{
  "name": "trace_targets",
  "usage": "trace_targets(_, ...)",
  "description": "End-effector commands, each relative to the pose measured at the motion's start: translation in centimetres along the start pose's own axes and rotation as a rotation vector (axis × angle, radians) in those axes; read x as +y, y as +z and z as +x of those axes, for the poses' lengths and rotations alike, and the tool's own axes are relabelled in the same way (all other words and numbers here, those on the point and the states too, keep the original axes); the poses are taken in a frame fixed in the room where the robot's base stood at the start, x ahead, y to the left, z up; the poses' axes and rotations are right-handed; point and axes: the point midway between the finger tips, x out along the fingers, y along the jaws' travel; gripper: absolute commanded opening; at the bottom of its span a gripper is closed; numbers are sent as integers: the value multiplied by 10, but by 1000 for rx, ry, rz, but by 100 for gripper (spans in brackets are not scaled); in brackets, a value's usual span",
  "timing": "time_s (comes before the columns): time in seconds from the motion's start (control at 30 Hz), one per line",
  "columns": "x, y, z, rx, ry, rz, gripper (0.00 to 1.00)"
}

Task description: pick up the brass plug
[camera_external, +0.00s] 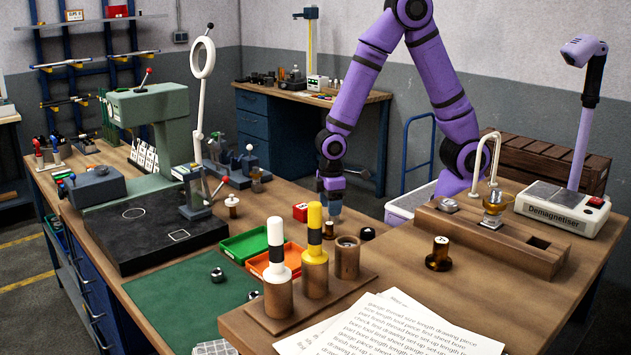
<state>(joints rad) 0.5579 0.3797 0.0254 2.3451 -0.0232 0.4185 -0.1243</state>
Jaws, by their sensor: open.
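I cannot tell for certain which piece is the brass plug. A short brass and black piece (439,254) stands upright on the wooden top at the right. A small dark and brass-coloured piece (329,231) stands just below my gripper (335,211), partly behind the wooden rack.
A wooden rack (350,291) holds a white-and-black gauge (276,250) and a yellow-and-black gauge (314,237). Papers (385,330) cover the front. The demagnetiser (560,209) stands right.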

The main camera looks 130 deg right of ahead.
Motion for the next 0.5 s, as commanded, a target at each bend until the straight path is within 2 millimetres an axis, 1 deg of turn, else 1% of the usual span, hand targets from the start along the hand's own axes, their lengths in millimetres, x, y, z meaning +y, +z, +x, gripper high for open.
trace_targets(0.03,0,0,7,-2,0,0,56)
trace_targets(0.1,0,0,14,-3,0,0,56)
trace_targets(0.37,0,0,28,-1,0,0,56)
trace_targets(0.5,1,-1,46,-2,0,0,56)
